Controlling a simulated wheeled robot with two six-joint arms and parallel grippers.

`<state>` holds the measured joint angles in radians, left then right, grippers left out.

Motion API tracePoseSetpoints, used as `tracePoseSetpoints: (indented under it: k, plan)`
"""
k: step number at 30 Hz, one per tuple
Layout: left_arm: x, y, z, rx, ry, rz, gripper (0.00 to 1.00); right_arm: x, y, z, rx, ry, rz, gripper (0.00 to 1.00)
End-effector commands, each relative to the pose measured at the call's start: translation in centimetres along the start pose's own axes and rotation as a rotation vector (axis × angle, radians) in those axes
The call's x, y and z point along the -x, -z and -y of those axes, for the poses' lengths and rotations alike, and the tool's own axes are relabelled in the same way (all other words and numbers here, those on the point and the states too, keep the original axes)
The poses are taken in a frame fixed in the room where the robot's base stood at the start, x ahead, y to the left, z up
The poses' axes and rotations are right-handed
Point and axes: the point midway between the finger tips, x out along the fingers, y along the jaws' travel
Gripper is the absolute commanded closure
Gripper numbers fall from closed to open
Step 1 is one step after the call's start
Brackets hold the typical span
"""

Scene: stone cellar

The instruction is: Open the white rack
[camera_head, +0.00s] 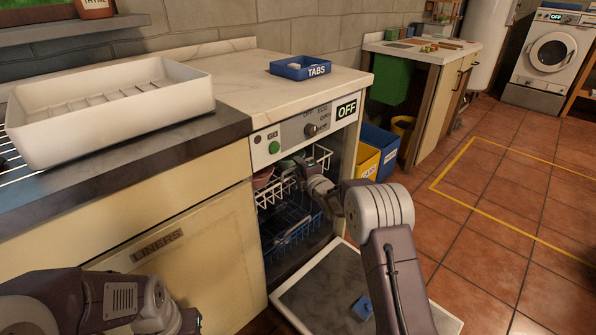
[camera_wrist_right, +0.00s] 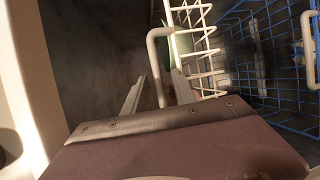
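The white rack (camera_head: 322,160) is the upper wire rack inside the open dishwasher, above a blue rack (camera_head: 290,235). It also shows in the right wrist view (camera_wrist_right: 209,62), with a white bar handle (camera_wrist_right: 158,65) at its front. My right gripper (camera_head: 303,168) is at the front of the white rack. In the wrist view its two fingers (camera_wrist_right: 158,92) are apart, with the handle between them and gaps visible. My left gripper (camera_head: 190,321) is low at the left, away from the rack; its fingers are not clear.
The dishwasher door (camera_head: 325,290) lies lowered, with a small blue item (camera_head: 363,307) on it. A white basin (camera_head: 110,115) and a blue TABS tray (camera_head: 300,68) stand on the counter. Yellow and blue bins (camera_head: 380,143) stand right of the dishwasher. Open floor lies further right.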

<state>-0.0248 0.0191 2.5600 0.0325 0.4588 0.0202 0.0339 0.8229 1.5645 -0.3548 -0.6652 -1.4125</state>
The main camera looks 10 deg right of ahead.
Motion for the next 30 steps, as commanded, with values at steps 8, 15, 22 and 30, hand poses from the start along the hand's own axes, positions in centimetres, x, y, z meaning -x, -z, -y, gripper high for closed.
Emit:
tracePoseSetpoints:
  k: [8,15,22,30]
  plan:
    - [-0.43,-0.04,0.01,0.0,0.0,0.0,0.64,-1.32,0.03,-0.06,0.0,0.001,0.0,0.67]
    - [-0.41,-0.04,0.01,0.0,0.0,0.0,0.64,-1.28,0.02,-0.06,-0.001,0.001,0.0,0.95]
    - [-0.42,-0.04,0.01,0.0,0.0,0.0,0.64,-1.27,0.01,-0.04,-0.001,0.001,0.0,1.0]
    - [-0.42,-0.04,0.01,0.0,0.0,0.0,0.64,-1.26,0.01,-0.02,-0.001,0.001,0.0,1.0]
